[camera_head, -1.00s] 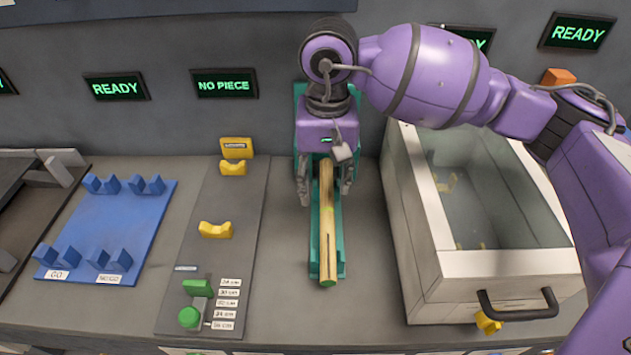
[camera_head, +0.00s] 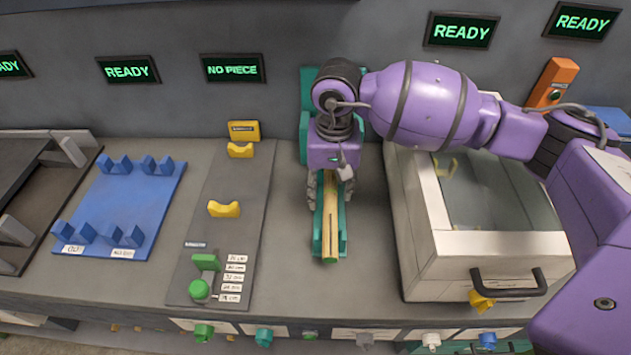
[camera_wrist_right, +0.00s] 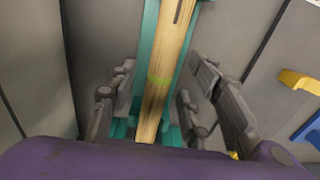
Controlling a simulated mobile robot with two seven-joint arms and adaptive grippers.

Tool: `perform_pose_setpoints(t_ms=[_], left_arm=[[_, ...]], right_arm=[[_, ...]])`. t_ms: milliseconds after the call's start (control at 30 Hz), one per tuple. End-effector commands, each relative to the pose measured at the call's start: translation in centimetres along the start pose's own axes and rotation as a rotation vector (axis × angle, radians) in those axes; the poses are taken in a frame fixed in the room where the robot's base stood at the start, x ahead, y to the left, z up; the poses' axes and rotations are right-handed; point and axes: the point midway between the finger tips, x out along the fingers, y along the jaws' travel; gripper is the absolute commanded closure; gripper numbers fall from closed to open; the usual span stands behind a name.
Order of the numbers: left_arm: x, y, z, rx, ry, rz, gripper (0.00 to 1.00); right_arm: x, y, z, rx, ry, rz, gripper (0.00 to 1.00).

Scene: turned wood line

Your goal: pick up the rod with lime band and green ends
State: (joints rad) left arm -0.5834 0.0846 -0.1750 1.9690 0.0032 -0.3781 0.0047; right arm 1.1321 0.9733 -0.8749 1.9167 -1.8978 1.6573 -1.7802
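The pale wooden rod (camera_head: 331,225) lies lengthwise in a teal cradle (camera_head: 343,243) on the bench. Its near end is green in the camera_head view; the far end is hidden under my right gripper. In the right wrist view the rod (camera_wrist_right: 168,50) shows a lime band (camera_wrist_right: 159,80) and a dark slot. My right gripper (camera_head: 330,193) points down over the rod, with one finger on each side. In the wrist view its fingers (camera_wrist_right: 158,95) stand apart from the rod with gaps on both sides, so it is open. My left gripper is not in view.
Left of the cradle is a grey gauge plate (camera_head: 225,185) with yellow V-rests and a green stop. Further left is a blue rack (camera_head: 130,205). A white glass-lidded box (camera_head: 420,235) with a dark handle stands close on the right. Screens line the wall.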

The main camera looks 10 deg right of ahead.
Motion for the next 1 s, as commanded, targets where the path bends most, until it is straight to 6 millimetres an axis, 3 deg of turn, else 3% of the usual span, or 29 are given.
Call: perform_pose_setpoints(t_ms=[33,333,667,833,1000], left_arm=[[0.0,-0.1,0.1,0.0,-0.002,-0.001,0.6],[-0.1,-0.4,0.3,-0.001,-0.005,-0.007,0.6],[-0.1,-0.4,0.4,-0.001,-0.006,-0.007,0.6],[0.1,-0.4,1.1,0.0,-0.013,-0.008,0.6],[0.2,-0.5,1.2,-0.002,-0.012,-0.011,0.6]], right_arm=[[0.0,0.0,0.0,0.0,-0.001,0.0,0.63],[0.0,0.0,0.0,0.0,-0.001,0.0,1.0],[-0.2,0.0,0.0,0.0,0.0,0.0,1.0],[-1.2,0.0,0.1,-0.002,-0.001,0.001,1.0],[-1.0,0.2,3.2,-0.005,-0.003,0.001,1.0]])
